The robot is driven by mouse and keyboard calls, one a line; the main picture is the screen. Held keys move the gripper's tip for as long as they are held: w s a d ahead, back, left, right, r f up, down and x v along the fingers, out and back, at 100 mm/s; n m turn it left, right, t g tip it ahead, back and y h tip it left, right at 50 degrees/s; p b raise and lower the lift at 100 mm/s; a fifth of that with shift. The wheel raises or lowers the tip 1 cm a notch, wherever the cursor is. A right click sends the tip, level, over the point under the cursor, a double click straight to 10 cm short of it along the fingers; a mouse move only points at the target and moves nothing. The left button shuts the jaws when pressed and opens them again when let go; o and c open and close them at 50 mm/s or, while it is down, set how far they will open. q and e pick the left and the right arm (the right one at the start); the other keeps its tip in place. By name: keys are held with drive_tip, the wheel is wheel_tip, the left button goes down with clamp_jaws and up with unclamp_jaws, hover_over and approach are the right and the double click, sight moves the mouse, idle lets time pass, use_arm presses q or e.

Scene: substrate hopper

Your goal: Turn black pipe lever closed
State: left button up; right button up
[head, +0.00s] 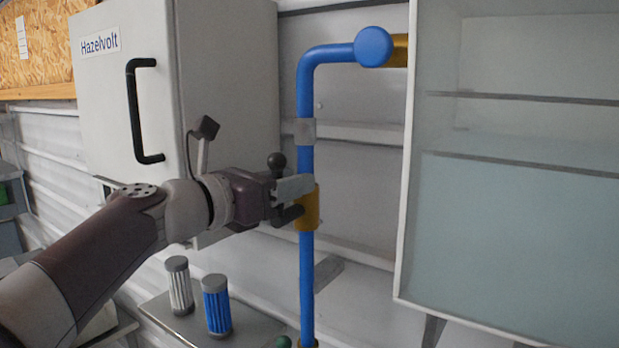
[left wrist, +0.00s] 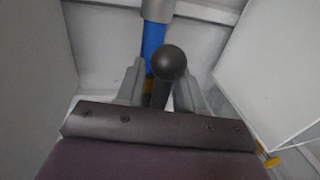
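The black lever, with a round ball knob (head: 277,162), stands at the brass valve (head: 308,207) on the vertical blue pipe (head: 306,270) in the head view. My left gripper (head: 292,200) is at the valve, its fingers in front of the pipe. In the left wrist view the lever's dark ball (left wrist: 170,61) and shaft lie between the two grey fingers of my left gripper (left wrist: 161,90). The fingers look open around the lever. My right gripper is not in view.
A grey cabinet (head: 225,70) with a black handle is left of the pipe. A glass-fronted cabinet (head: 403,200) is close on the right. Below, a grey shelf (head: 255,325) holds a white filter (head: 179,287) and a blue filter (head: 217,308).

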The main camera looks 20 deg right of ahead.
use_arm(q)
drive_tip(key=shift+s+a+r, duration=0.1)
drive_tip(key=shift+a, duration=0.1)
drive_tip(key=shift+v, duration=1)
drive_tip(key=c, duration=0.4)
drive_tip(key=shift+r, duration=0.15)
clamp_jaws()
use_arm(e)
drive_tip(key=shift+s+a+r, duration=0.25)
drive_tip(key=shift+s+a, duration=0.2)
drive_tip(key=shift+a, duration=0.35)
use_arm(q)
drive_tip(key=shift+s, duration=0.1)
drive_tip(key=s+d+f+m+t+y+b, duration=0.1)
drive_tip(key=s+d+f+m+y+b, duration=0.2)
drive_tip(key=m, duration=1.2)
drive_tip(key=shift+s+d+f+m+t+b, duration=0.4)
drive_tip(key=shift+s+f, duration=0.4)
drive_tip(key=shift+f, duration=0.55)
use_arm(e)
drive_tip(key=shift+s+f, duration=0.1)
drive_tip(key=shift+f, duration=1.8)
use_arm(q)
drive_tip(key=shift+a, duration=0.1)
